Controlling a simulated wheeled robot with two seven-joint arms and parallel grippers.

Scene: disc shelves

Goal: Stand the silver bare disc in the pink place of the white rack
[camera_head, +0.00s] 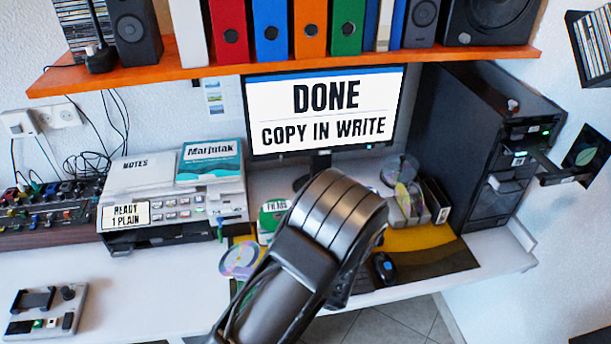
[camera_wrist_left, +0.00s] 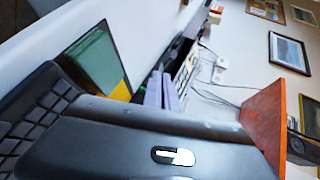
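A shiny silver disc (camera_head: 240,260) lies on the desk left of my left arm; I cannot tell whether it is the bare one. Clear and silver discs (camera_head: 400,170) stand in a small rack (camera_head: 408,212) right of my arm, in front of the computer tower. The rack is partly hidden and its pink place cannot be made out. My left gripper (camera_head: 345,285) is mostly hidden beneath my dark wrist, over the desk's front middle. My right gripper is out of view.
A monitor (camera_head: 325,110) reads "DONE COPY IN WRITE". A black tower (camera_head: 490,140) with an open disc tray (camera_head: 560,170) stands right. A printer (camera_head: 175,200), a mouse (camera_head: 384,268) and a green "FILES" item (camera_head: 273,215) are on the desk. An orange shelf (camera_head: 200,72) hangs above.

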